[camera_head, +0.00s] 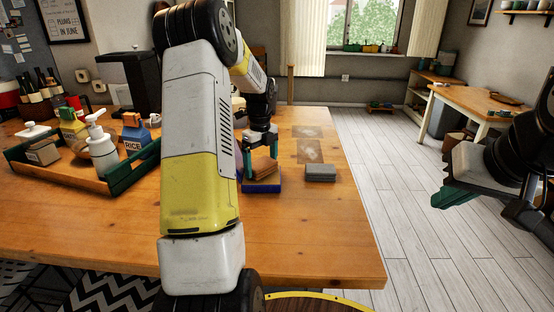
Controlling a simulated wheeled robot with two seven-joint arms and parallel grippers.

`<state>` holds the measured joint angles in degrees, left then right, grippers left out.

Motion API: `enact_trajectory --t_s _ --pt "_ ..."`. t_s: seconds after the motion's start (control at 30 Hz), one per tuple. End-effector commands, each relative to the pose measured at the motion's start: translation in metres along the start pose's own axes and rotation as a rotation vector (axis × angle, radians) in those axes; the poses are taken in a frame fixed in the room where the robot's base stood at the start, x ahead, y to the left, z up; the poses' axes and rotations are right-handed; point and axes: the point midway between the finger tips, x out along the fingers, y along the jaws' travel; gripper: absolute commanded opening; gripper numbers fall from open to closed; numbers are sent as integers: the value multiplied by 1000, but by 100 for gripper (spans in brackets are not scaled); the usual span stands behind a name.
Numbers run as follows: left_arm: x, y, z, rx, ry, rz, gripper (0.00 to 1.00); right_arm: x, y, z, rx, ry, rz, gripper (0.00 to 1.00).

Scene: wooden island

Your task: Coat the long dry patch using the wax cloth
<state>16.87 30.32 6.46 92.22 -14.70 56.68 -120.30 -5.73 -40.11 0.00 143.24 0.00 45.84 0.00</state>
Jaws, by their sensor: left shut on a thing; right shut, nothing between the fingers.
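Two dull, pale-marked patches lie on the wooden island (285,235) near its right edge: a far one (307,131) and a nearer one (310,152) that looks longer front to back. My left gripper (257,168) points down, left of the patches, shut on an orange-brown block (264,166), which may be the wax cloth. The block is at a dark blue, low tray or pad (262,187); I cannot tell whether they touch. My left arm hides part of the island. My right gripper (447,197) is shut and empty, off the island's right side.
A grey block (320,173) sits just in front of the nearer patch. A green-walled tray (120,181) at the left holds a white pump bottle (102,152) and other items. The island's front right is clear. A side table (480,100) stands far right.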

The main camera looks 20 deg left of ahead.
Motion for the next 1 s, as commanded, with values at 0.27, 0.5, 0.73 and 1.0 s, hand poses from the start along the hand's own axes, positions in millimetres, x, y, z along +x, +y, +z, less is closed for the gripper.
enact_trajectory --t_s 0.27,0.5,0.73,1.0 --pt "0 0 0 0 0 0 58 0 0 0 0 0 0 0" --pt "3 0 0 0 0 0 58 0 0 0 0 0 0 0" --pt "6 0 0 0 0 0 58 0 0 0 0 0 0 0" --pt "9 0 0 0 0 0 58 0 0 0 0 0 0 0"
